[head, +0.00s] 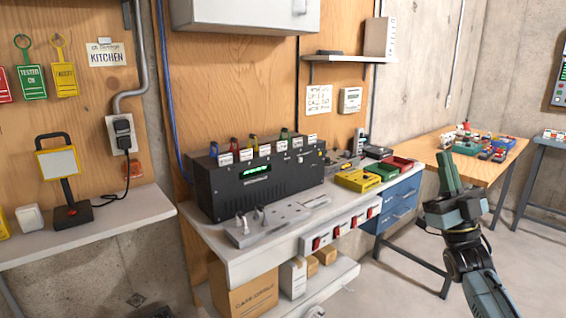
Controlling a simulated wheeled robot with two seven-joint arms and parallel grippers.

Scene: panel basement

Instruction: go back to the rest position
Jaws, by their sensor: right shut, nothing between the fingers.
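My right gripper (448,172) is raised at the right of the head view, in front of the wooden table and to the right of the workbench. Its two green fingers point up and lie together, with nothing between them. It touches nothing that I can see. My right arm comes in from the bottom right edge. My left gripper is not in view.
A black device (260,183) with coloured clips stands on the white workbench (235,262). Blue drawers (398,203) are at its right end. A shelf (85,230) with a lamp is at left. A wooden table (475,166) stands behind my right gripper. Bare floor shows below.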

